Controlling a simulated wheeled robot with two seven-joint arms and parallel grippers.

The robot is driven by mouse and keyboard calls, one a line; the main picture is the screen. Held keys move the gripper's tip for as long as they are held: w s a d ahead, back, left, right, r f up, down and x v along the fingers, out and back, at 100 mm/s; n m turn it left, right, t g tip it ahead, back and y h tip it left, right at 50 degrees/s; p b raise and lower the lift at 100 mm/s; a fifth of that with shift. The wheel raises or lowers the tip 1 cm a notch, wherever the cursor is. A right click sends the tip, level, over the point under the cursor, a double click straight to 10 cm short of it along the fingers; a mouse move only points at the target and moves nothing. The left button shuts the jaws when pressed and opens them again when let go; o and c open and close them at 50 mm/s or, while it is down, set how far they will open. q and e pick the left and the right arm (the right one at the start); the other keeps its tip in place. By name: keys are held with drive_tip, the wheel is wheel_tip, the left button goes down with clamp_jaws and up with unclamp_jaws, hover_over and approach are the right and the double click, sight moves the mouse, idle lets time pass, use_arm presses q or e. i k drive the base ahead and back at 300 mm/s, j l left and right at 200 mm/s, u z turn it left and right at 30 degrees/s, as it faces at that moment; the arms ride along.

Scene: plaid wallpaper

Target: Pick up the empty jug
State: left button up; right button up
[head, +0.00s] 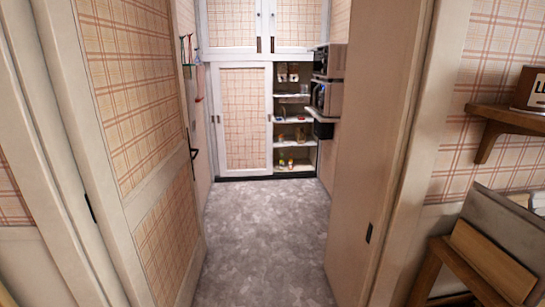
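I cannot make out a jug for certain in the head view. Small items stand on the open shelves (296,146) of the cabinet at the far end of the passage, too small to tell apart. Neither of my grippers shows in this view.
A doorway lies ahead, with an open plaid-panelled door (160,180) on the left and a plain panel (365,150) on the right. The grey floor (265,245) between them is clear. Appliances (328,80) stick out at the far right. A wall shelf (505,118) and wooden stand (460,275) are near right.

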sight(303, 87)
drive_tip(key=i, duration=3.45)
drive_tip(key=i+z, duration=0.1)
drive_tip(key=i, duration=0.45)
drive_tip(key=i+j+z, duration=0.15)
drive_tip(key=i, duration=0.45)
drive_tip(key=i+j+z, duration=0.1)
drive_tip(key=i, duration=0.45)
